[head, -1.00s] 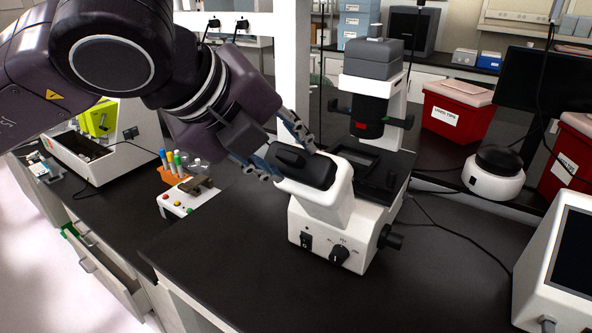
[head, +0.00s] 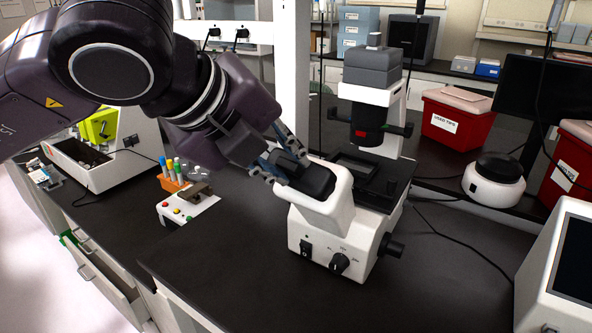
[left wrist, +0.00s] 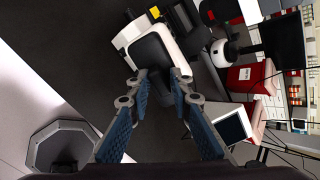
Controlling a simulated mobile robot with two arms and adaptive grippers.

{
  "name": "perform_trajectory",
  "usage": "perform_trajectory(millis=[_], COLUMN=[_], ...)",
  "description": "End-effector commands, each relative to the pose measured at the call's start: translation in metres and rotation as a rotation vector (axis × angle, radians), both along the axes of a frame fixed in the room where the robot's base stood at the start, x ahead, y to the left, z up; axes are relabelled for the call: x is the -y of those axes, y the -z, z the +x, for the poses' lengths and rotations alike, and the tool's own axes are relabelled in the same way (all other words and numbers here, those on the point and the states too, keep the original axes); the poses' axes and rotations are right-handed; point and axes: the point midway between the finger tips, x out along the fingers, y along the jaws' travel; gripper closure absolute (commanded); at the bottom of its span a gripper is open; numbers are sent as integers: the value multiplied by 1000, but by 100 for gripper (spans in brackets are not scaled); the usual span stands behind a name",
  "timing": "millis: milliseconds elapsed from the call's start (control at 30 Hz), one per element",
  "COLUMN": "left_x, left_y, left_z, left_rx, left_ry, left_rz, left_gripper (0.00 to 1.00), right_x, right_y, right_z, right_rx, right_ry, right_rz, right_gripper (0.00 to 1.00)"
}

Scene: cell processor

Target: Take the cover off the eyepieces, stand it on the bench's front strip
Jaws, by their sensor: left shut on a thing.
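The black cover (head: 314,181) sits over the eyepieces at the front top of the white microscope (head: 322,248). My left gripper (head: 283,159) comes down from the upper left, its blue-padded fingers shut on the raised grip of the cover. In the left wrist view the dark cover (left wrist: 152,58) lies just beyond the fingertips, against the white microscope body. The eyepieces themselves are hidden under the cover. The bench's front strip (head: 240,293) is bare black top in front of the microscope. My right gripper is not in view.
A small white box with coloured buttons (head: 186,208) and an orange holder with tubes (head: 172,178) stand left of the microscope. A white device with a dark screen (head: 562,262) stands at right. Cables run across the bench right of the microscope.

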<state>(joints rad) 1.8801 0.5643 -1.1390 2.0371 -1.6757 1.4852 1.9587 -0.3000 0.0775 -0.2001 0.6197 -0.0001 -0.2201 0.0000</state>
Motion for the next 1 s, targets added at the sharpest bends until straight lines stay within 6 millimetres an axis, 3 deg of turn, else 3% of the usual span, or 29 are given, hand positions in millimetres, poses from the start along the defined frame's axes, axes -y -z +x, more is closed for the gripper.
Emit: perform_trajectory(millis=[567,1000], left_x=[-7,-21], left_y=[-16,-38], left_z=[-9,-30], left_rx=[13,7], left_ry=[5,4], left_rz=[0,1], left_gripper=[100,100], right_x=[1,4], right_y=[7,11], right_z=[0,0], right_rx=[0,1], right_ry=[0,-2], right_rz=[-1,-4], right_gripper=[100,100])
